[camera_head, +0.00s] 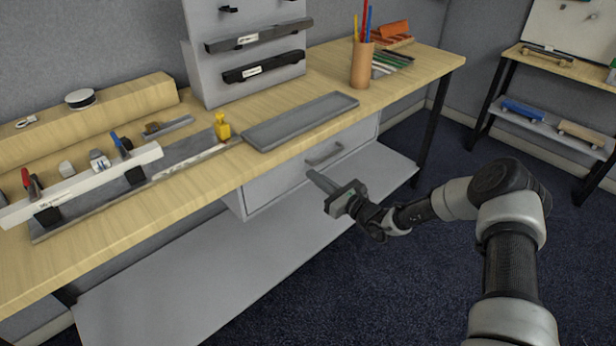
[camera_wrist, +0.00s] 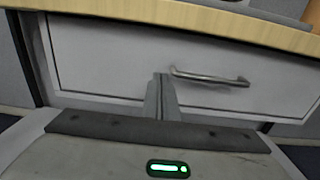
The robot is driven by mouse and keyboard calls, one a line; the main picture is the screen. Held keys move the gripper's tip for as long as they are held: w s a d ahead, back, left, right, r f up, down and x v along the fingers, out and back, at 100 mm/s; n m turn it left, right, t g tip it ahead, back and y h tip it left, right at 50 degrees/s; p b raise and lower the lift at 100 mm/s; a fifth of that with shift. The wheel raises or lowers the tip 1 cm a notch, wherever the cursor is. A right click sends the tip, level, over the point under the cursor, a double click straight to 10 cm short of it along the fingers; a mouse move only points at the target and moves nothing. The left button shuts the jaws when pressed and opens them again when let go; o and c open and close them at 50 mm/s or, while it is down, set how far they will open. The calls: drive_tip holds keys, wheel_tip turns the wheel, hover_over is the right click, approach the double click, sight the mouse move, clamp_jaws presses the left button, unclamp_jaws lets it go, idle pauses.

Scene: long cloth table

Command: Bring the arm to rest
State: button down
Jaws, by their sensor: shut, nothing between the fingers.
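My gripper (camera_head: 322,180) is shut and empty in the head view, in front of the workbench's drawer. My arm reaches in from the lower right, bent at the elbow, over the dark floor. In the wrist view the closed fingers (camera_wrist: 161,98) point at the drawer front (camera_wrist: 100,65), just left of and below its metal handle (camera_wrist: 210,77). The drawer (camera_head: 270,187) looks shut, and its handle (camera_head: 324,154) shows just above the fingers in the head view. I cannot tell how far the fingertips are from the drawer front.
The wooden tabletop (camera_head: 110,235) lies above and left of the gripper. It bears a grey tray (camera_head: 300,121), a pencil cup (camera_head: 361,66), a yellow item (camera_head: 222,127) and clamped rails. A lower shelf (camera_head: 200,265) runs beneath. The blue floor (camera_head: 410,270) around my arm is clear.

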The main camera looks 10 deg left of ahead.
drive_tip(key=p+v, duration=0.1)
drive_tip(key=v, duration=0.9)
drive_tip(key=s+r+n+g+h, duration=0.3)
drive_tip(key=s+r+n+g, duration=0.8)
drive_tip(key=s+r+n, duration=0.5)
drive_tip(key=s+d+r+n+t+h, duration=0.6)
drive_tip(key=s+d+r+n+h, duration=0.45)
drive_tip(key=s+d+r, duration=0.75)
wheel_tip(320, 180, up, 15)
drive_tip(key=d+m+h+p, duration=0.1)
drive_tip(key=p, duration=1.7)
drive_tip(key=shift+w, duration=0.45)
